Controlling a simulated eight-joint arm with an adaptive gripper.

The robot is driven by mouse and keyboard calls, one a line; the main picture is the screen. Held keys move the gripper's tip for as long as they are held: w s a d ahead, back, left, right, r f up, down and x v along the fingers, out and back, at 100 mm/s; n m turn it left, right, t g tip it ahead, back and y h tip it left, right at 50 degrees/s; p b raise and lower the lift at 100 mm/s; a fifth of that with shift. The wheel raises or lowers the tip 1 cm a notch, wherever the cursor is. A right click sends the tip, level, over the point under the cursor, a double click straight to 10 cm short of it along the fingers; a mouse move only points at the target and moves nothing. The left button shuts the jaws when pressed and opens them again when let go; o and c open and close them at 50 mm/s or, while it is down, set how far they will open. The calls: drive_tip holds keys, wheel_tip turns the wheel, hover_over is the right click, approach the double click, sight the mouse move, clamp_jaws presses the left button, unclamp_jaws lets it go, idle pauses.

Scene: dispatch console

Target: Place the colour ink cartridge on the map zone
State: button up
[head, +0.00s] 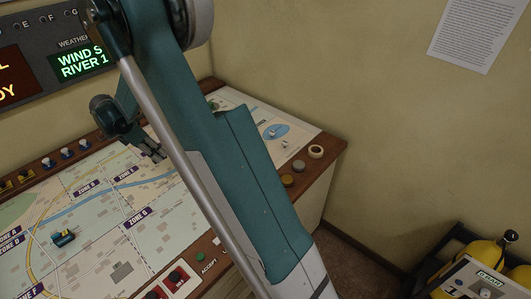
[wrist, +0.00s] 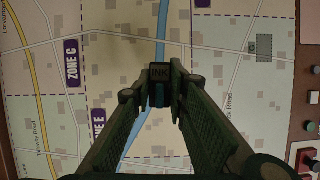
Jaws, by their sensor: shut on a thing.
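My gripper (wrist: 155,92) is shut on a small dark cartridge (wrist: 160,72) whose end reads "INK". Its fingers stand on both sides of it, and its lower part is mostly hidden. In the head view my gripper (head: 154,155) hangs over the far right part of the map; the cartridge cannot be made out there. The map (head: 150,235) is a pale printed street plan with a blue river and purple zone labels. In the wrist view the map (wrist: 110,55) lies below the cartridge, which overlaps the river to the right of the Zone C label. I cannot tell its height.
A small blue and yellow object (head: 63,238) sits on the map's left part. Several knobs (head: 68,153) line the back edge. Red buttons (head: 175,278) and a green button (head: 200,257) are at the front. A tape roll (head: 316,152) stands on the right panel. Most of the map is clear.

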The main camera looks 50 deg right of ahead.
drive_tip(key=s+d, duration=2.4)
drive_tip(key=s, duration=0.4)
drive_tip(key=shift+s+d+n, duration=0.15)
drive_tip(key=shift+d+n, duration=0.05)
drive_tip(key=shift+n, duration=0.1)
drive_tip(key=shift+f+b, duration=0.3)
drive_tip(key=shift+f, duration=2.55)
drive_tip(key=shift+f, duration=2.1)
drive_tip(key=shift+f+b, duration=0.15)
drive_tip(key=shift+b, duration=0.25)
